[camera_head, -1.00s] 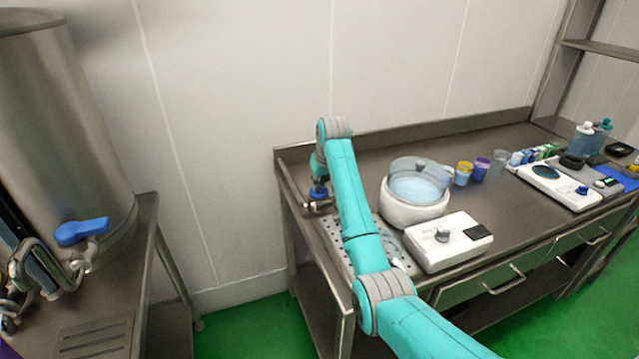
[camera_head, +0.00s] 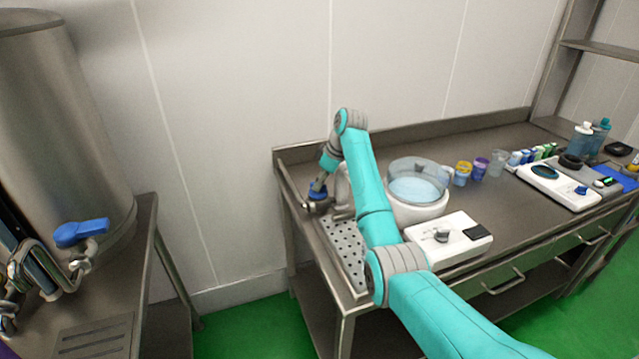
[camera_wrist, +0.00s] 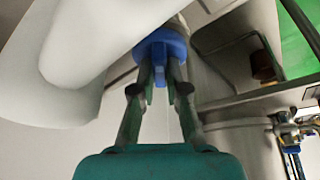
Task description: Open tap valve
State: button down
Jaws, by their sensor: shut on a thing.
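A tap with a blue valve handle (camera_head: 318,193) stands at the left end of the right-hand steel table. My gripper (camera_wrist: 160,68) reaches down to this handle, and its two fingers are closed on the blue handle (camera_wrist: 160,42) in the wrist view. In the head view my gripper (camera_head: 322,180) is small and leans down to the left. The tap's metal body shows only partly below the handle. Another blue tap handle (camera_head: 81,232) sits on the steel tank (camera_head: 65,120) at the left, apart from my arm.
A white curved body (camera_wrist: 80,50) is close beside my gripper. A perforated drip plate (camera_head: 347,250) lies in front of the tap. A white bowl device (camera_head: 415,212) and a white box with a knob (camera_head: 452,240) stand right of my arm. Several cups stand farther right.

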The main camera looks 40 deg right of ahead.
jog(key=shift+n+y, duration=0.4)
jog(key=shift+n, duration=0.6)
jog(key=c, duration=1.2)
grip_release()
jog(key=v, duration=0.7)
jog(key=shift+w+d+r, duration=0.1)
jog(key=shift+r, duration=0.2)
